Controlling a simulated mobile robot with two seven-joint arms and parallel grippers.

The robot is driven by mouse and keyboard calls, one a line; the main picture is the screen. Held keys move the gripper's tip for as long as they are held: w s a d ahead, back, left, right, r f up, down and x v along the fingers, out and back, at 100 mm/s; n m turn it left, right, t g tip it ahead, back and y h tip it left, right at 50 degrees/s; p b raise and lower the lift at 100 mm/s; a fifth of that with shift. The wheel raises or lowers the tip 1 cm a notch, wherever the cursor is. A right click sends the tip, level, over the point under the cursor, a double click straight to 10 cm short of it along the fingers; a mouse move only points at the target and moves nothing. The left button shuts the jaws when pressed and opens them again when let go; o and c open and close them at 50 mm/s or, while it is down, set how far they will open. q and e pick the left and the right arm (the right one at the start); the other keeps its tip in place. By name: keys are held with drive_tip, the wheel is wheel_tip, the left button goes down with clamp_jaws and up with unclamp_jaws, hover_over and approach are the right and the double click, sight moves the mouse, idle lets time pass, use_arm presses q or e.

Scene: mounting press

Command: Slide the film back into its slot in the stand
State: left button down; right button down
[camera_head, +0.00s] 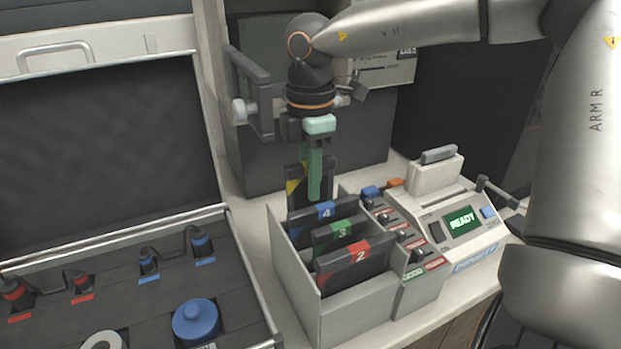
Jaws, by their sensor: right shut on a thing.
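The stand (312,300) is an open grey box at centre right. Dark films with coloured number tabs stand in it: a red 2 (352,270) at the front, a green 3 (330,242) behind it, then a blue 4 (304,226). My right gripper (314,182) comes down from above, its green finger pointing down, shut on a dark film with a yellow mark (293,188). This film is upright at the back of the stand, behind film 4. Its lower edge is hidden, so I cannot tell whether it is inside a slot. My left gripper is out of view.
A densitometer-like device with a READY screen (461,221) stands right of the stand, with a row of switches (404,240) between. At left is an open dark case (130,262) with red and blue connectors and a blue knob (195,322). A grey cabinet rises behind.

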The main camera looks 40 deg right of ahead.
sight(310, 203)
wheel_tip(310, 203, down, 5)
drive_tip(key=b, duration=0.4)
drive_tip(key=shift+r, duration=0.15)
drive_tip(key=c, duration=0.7)
unclamp_jaws()
drive_tip(key=shift+c, duration=0.2)
wheel_tip(310, 203, up, 12)
drive_tip(key=shift+f+p, duration=0.1)
drive_tip(key=shift+p, duration=0.85)
drive_tip(key=shift+r, duration=0.35)
drive_tip(key=shift+s, duration=0.1)
